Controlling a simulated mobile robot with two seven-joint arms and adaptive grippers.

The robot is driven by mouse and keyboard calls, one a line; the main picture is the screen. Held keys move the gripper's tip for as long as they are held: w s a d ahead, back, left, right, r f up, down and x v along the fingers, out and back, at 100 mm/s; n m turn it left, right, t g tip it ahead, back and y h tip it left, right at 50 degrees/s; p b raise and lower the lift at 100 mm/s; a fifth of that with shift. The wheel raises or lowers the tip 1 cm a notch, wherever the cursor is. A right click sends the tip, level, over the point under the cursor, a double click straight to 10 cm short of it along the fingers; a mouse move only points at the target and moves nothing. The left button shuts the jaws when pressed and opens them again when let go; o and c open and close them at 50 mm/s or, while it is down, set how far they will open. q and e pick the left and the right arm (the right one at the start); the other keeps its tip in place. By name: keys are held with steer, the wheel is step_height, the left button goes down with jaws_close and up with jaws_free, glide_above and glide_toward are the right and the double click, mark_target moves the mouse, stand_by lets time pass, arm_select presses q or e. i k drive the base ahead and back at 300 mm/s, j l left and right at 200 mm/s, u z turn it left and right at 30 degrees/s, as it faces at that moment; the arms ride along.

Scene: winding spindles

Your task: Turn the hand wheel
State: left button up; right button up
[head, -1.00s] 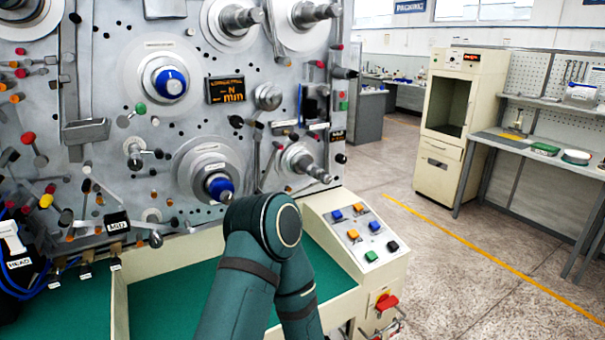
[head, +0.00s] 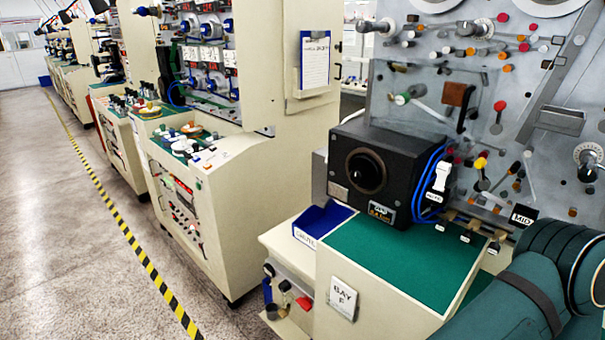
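I cannot make out a clear hand wheel in the head view. A round grey hub with a handle (head: 588,160) sits on the machine's panel at the right edge. A red knob (head: 304,303) and small dark fittings sit low on the left side of the bench marked BAY F; they are too small to tell whether one is a wheel. A dark green arm of mine (head: 500,310) fills the lower right corner. Its gripper is out of view, and so is my other gripper.
A black box with a round lens-like front (head: 367,172) stands on the green-topped bench (head: 395,255), beside a blue bin (head: 322,220). A cream machine (head: 215,215) stands to the left. Floor (head: 60,250) left of the yellow-black stripe (head: 120,225) is clear.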

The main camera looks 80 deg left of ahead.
mark_target(364, 172)
steer(key=u, duration=2.45)
